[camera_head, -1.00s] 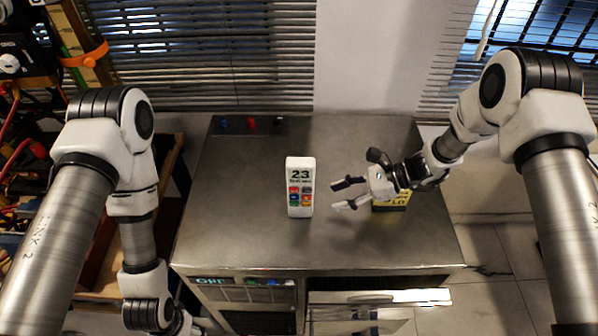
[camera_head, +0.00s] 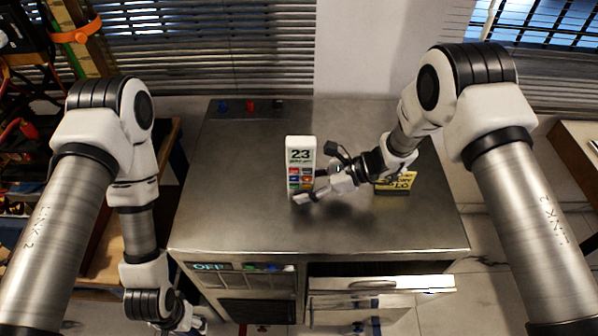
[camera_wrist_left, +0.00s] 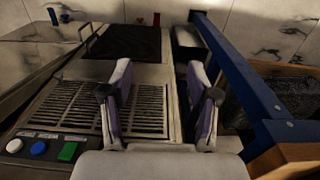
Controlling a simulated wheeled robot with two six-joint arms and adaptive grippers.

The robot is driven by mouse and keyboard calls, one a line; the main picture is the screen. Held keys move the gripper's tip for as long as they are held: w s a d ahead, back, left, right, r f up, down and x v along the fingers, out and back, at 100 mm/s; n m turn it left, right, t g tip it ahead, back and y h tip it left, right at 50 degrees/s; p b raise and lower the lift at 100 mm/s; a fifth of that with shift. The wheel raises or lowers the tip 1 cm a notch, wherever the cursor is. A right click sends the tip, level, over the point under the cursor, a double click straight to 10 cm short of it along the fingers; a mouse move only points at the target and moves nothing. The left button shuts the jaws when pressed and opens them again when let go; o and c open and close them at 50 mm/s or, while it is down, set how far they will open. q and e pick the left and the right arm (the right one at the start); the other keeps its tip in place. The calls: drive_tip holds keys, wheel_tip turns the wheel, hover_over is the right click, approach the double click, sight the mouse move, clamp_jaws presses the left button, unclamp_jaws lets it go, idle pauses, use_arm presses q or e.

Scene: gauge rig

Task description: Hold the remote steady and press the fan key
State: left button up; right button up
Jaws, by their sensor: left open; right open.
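The white remote (camera_head: 301,146) stands upright on the metal table, with a "23" display and several coloured keys. My right gripper (camera_head: 311,186) is open at the remote's lower right, one finger across its lower front and the other by its right side. I cannot tell whether they touch it. The lower keys are partly hidden, and I cannot tell which is the fan key. My left gripper (camera_head: 197,322) is low at the left, beside the table front. In the left wrist view, it (camera_wrist_left: 162,105) is open and empty above a slatted grille.
The metal table (camera_head: 235,190) has free room left of the remote. A yellow sign (camera_head: 397,185) stands behind my right wrist. Small blue and red items (camera_head: 250,105) sit at the back edge. An open drawer (camera_head: 380,285) juts from the front. A blue bar (camera_wrist_left: 245,75) runs beside my left gripper.

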drive_tip(key=shift+w, duration=0.1)
drive_tip(key=c, duration=0.7)
use_arm(q)
clamp_jaws()
idle(0.6)
